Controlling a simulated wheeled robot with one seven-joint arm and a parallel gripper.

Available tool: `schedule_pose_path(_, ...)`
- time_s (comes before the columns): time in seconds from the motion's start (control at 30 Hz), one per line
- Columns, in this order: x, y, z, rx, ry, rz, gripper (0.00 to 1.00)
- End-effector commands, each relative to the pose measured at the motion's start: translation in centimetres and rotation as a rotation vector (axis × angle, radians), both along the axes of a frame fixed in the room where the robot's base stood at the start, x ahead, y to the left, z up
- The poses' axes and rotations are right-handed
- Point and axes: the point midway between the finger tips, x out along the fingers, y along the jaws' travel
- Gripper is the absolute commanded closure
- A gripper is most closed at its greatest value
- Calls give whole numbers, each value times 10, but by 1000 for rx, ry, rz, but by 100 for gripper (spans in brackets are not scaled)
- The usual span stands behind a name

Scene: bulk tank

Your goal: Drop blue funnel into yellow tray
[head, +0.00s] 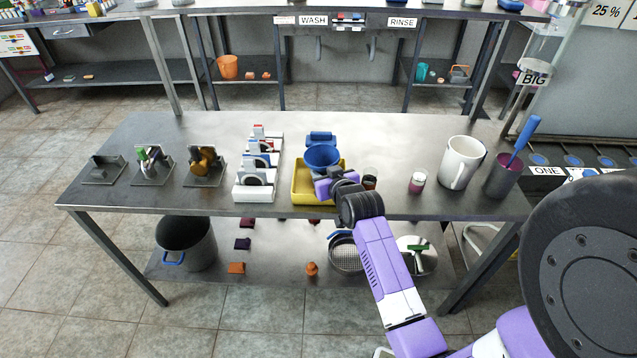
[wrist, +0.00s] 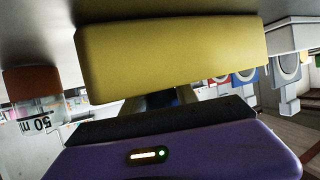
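The blue funnel (head: 322,156) shows in the head view, wide mouth up, over the back part of the yellow tray (head: 300,190). My gripper (head: 330,180) reaches over the tray's front right part and appears shut on the funnel's lower part, which is mostly hidden. In the wrist view the picture is upside down; the tray's outer wall (wrist: 170,55) fills the upper middle, and a bit of dark blue funnel (wrist: 184,96) shows between my fingers. The funnel seems held above the tray, but its exact height is unclear.
A blue item (head: 321,138) lies behind the tray.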

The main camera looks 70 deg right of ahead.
Motion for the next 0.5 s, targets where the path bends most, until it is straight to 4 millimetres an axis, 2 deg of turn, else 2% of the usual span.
schedule_pose_path(0.37, -1, 1, 0, 0, 0, 0, 51)
schedule_pose_path(0.5, -9, 9, 4, 1, -1, 0, 51)
